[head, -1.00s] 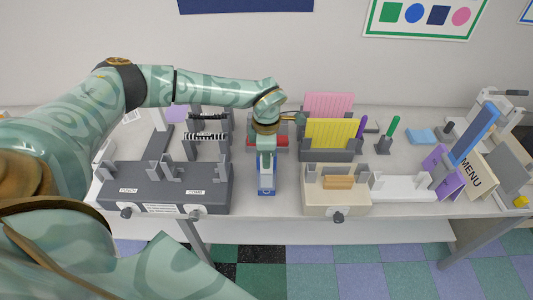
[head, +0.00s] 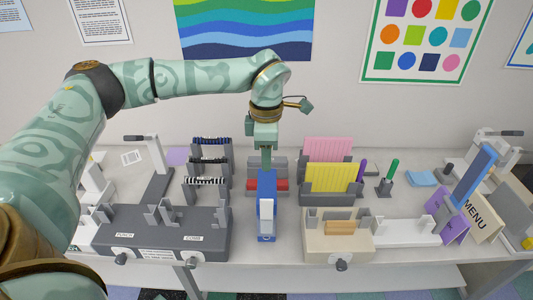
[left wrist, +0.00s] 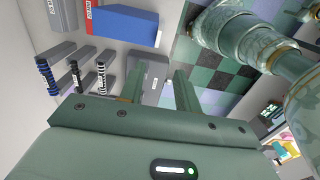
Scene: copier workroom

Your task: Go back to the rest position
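My left gripper (head: 266,160) hangs from the arm over the middle of the table, pointing down, above the far end of a blue device with a white front part (head: 267,205). In the left wrist view the two fingers (left wrist: 160,88) stand apart with nothing between them, so it is open and empty. The blue device (left wrist: 124,24) lies off to one side of the fingers there. My right gripper is in neither view.
A grey punch unit (head: 160,238) stands left of the blue device, a beige unit (head: 338,240) right of it. Behind are upright black-and-white binding combs (head: 205,181) and pink (head: 327,148) and yellow sheets (head: 331,177) in racks. A MENU card (head: 480,215) stands at right.

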